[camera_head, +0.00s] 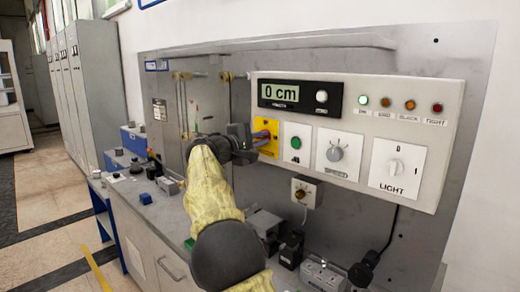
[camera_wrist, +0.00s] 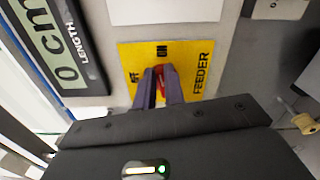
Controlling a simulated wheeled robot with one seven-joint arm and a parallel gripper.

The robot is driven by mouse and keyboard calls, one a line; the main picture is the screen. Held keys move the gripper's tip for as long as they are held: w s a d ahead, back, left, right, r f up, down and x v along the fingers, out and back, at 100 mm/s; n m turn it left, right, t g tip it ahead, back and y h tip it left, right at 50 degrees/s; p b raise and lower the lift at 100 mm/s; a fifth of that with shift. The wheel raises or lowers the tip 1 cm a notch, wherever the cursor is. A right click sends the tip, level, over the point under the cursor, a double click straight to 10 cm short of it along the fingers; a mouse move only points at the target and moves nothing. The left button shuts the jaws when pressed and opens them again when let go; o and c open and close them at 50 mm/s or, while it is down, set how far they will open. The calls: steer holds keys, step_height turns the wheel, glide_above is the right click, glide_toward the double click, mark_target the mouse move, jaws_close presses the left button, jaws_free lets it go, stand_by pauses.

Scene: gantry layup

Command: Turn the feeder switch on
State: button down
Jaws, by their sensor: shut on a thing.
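The feeder switch plate is yellow and sits at the left end of the white control panel; it shows in the head view (camera_head: 272,127) and in the wrist view (camera_wrist: 205,62). In the wrist view it reads "FEEDER", with "ON" and another marking, apparently "OFF". The red switch handle (camera_wrist: 161,77) stands at the middle of the plate. My gripper (camera_head: 257,141) reaches the plate from the left, and in the wrist view its two fingers (camera_wrist: 160,82) are shut on the red handle. The fingers partly cover the handle, so its exact angle is hard to tell.
The white panel (camera_head: 455,125) also carries a "0 cm" length display (camera_head: 285,95), a green button (camera_head: 296,143), a round dial (camera_head: 337,154), a LIGHT switch (camera_head: 396,165) and indicator lamps. A small box with a knob (camera_head: 303,191) hangs below. The bench (camera_head: 150,215) beneath holds several devices.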

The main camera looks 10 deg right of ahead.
steer(key=shift+f+m+b, duration=0.25)
steer(key=shift+m+b, duration=0.5)
steer(key=shift+m, duration=0.35)
steer(key=c, duration=1.5)
jaws_free()
steer(key=shift+a, duration=0.1)
steer(key=b+v, duration=0.2)
steer(key=v, duration=1.5)
steer(key=shift+s+a, duration=0.1)
steer(key=shift+s, duration=0.05)
